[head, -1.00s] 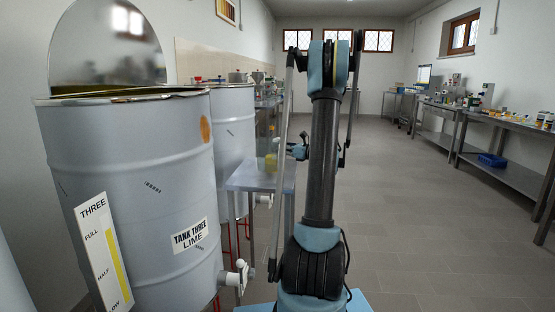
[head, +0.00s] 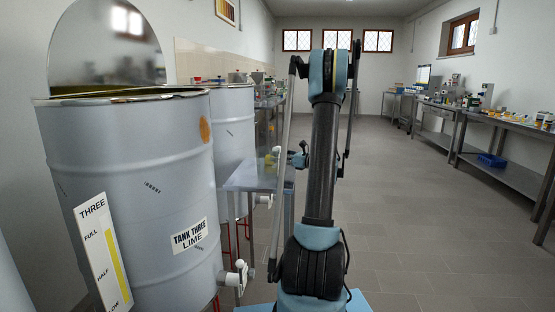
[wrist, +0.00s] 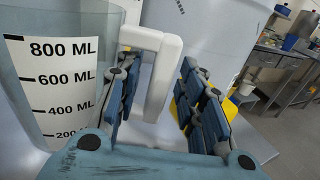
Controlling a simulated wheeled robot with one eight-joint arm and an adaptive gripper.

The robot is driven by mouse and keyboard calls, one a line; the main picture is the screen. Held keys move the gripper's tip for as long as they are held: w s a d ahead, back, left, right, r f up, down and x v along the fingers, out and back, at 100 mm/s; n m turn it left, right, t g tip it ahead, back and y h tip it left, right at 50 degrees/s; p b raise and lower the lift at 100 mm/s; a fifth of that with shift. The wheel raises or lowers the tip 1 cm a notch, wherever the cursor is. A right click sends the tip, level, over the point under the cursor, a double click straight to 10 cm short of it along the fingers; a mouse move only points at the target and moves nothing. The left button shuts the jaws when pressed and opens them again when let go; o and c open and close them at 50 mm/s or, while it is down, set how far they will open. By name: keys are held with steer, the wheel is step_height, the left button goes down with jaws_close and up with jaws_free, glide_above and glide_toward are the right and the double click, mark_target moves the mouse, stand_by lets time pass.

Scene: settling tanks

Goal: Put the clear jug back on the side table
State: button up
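The clear jug fills the left of the wrist view (wrist: 52,95), upright, with a white scale panel marked up to 800 ML and a white handle (wrist: 160,85). My gripper (wrist: 165,105) is open, its two blue-padded fingers either side of the handle's upright bar. I cannot tell whether either finger touches it. In the head view my gripper (head: 290,158) is small and partly behind my arm, over the side table (head: 248,178), a grey-blue top beside the tanks. The jug is hard to make out there.
Tank three (head: 130,190), a large grey drum with a raised lid and a tap (head: 236,277), stands at the left. Another drum (head: 232,130) stands behind it. Benches with lab items (head: 490,118) line the right wall. The middle floor is clear.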

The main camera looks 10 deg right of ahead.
steer(key=v, duration=1.2)
stand_by(0.3)
